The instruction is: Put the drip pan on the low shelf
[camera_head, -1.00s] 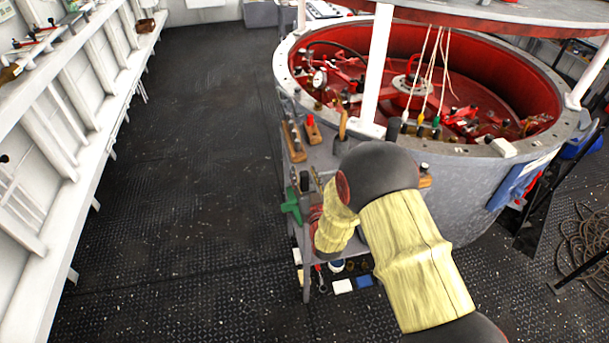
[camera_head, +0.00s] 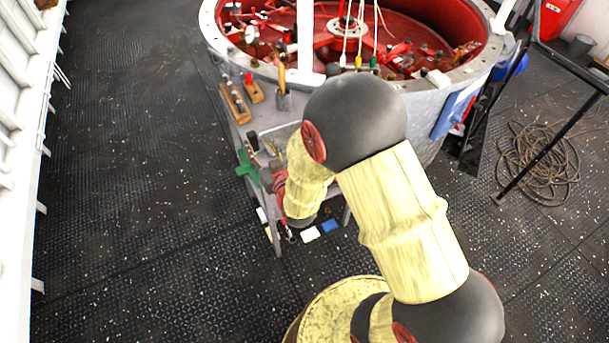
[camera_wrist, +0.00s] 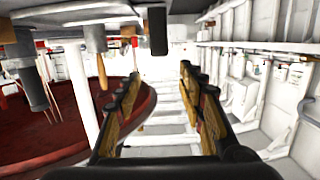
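I cannot pick out the drip pan in either view. A grey workbench (camera_head: 240,133) stands against the big round tub, with tools along its top. Low beneath it lie a white item (camera_head: 310,234) and a blue item (camera_head: 331,226); the low surface under them is mostly hidden by my arm. My gripper (camera_wrist: 160,75) shows in the wrist view with its two fingers wide apart and nothing between them. In the head view my arm hides it, beside the bench.
The round grey tub (camera_head: 410,115) with red machinery fills the back. A coiled rope (camera_head: 540,165) lies on the floor at right, by a black rail (camera_head: 550,148). A white ribbed wall (camera_head: 15,200) runs along the left. The dark deck between wall and bench is clear.

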